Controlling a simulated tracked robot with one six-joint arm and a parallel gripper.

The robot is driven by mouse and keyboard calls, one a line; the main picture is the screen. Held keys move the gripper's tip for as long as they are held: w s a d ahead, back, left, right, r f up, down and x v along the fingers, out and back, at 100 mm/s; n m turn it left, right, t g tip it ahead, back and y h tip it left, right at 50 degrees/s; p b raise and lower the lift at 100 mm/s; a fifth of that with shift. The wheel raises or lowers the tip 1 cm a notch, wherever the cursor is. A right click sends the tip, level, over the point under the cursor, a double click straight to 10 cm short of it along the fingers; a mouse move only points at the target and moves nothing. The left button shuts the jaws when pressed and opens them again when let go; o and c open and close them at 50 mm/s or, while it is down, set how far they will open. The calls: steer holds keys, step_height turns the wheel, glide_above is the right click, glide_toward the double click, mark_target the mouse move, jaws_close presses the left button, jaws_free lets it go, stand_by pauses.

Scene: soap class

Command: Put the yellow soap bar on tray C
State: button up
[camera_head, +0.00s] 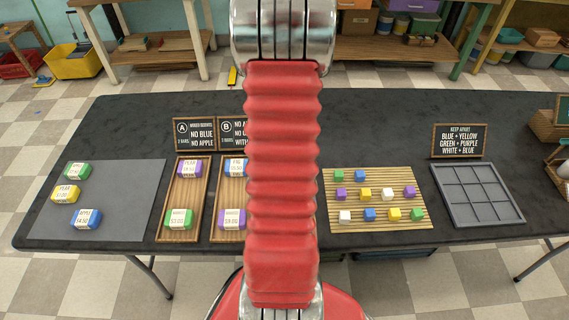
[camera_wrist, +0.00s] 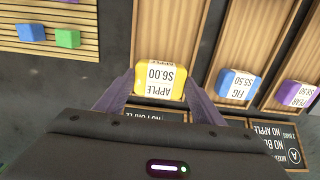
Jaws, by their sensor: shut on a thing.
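In the wrist view my gripper (camera_wrist: 158,88) is shut on a yellow soap bar (camera_wrist: 147,92) labelled APPLE $6.00. The bar is over the sign end of a slatted wooden tray (camera_wrist: 150,30); I cannot tell whether it touches the tray. This tray is beside tray B, so it appears to be tray C, but its letter does not show. No other bar shows on its visible part. In the head view my arm hides the gripper, the held bar and this tray. Another yellow bar (camera_head: 64,194), labelled PEAR, lies on the grey mat (camera_head: 130,190).
Tray A (camera_head: 188,196) holds purple and green bars. Tray B (camera_head: 229,196), partly hidden, holds blue and purple bars. Chalkboard signs (camera_head: 194,134) stand behind the trays. Right are a slatted board (camera_head: 380,180) with small coloured cubes and an empty grey divided tray (camera_head: 478,194).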

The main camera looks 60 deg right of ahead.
steer(key=shift+f, duration=1.85)
steer(key=o, duration=1.1)
steer(key=shift+f, duration=0.1)
steer(key=shift+o, duration=0.2)
step_height(320, 180, up, 12)
